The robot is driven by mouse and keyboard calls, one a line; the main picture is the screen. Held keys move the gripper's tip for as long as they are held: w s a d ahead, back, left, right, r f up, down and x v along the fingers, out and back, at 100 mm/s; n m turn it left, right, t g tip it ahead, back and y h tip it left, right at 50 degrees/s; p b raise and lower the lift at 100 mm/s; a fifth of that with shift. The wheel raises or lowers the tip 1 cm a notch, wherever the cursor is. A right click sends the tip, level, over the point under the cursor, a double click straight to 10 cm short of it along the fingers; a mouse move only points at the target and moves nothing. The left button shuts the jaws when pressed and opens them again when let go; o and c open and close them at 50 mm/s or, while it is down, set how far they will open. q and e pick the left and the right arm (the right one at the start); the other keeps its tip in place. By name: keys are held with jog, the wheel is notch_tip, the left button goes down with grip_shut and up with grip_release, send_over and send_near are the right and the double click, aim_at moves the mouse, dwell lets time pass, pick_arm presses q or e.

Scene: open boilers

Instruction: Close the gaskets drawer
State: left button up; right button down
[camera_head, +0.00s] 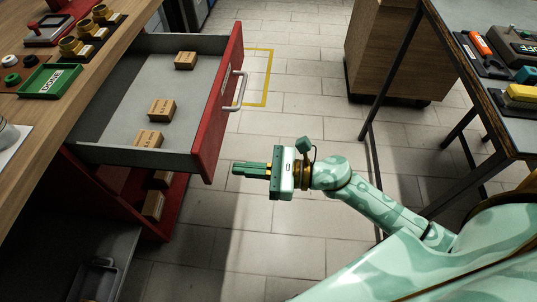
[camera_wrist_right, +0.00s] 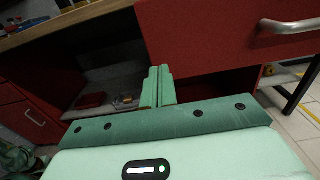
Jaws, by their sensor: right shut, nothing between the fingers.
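The open drawer with a red front (camera_head: 219,100) is pulled out from the wooden workbench toward the right in the head view. Its grey tray (camera_head: 190,62) holds several small brown boxes (camera_head: 162,110). A pale bar handle (camera_head: 237,91) is on its front, and the handle also shows at the upper right of the right wrist view (camera_wrist_right: 290,27). My right gripper (camera_head: 236,169) is shut and empty, in front of the drawer's near corner and below the handle in the picture. Its closed fingers (camera_wrist_right: 158,75) point toward the bench in the right wrist view. My left gripper is not in view.
A red lower compartment (camera_head: 165,196) below the drawer holds more brown boxes. The bench top carries a green tray (camera_head: 49,81) and brass fittings (camera_head: 70,46). A table with tools (camera_head: 512,97) stands at the right.

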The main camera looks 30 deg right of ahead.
aim_at(209, 166)
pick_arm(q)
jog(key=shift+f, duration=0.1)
pick_arm(e)
jog(key=shift+x, duration=2.55)
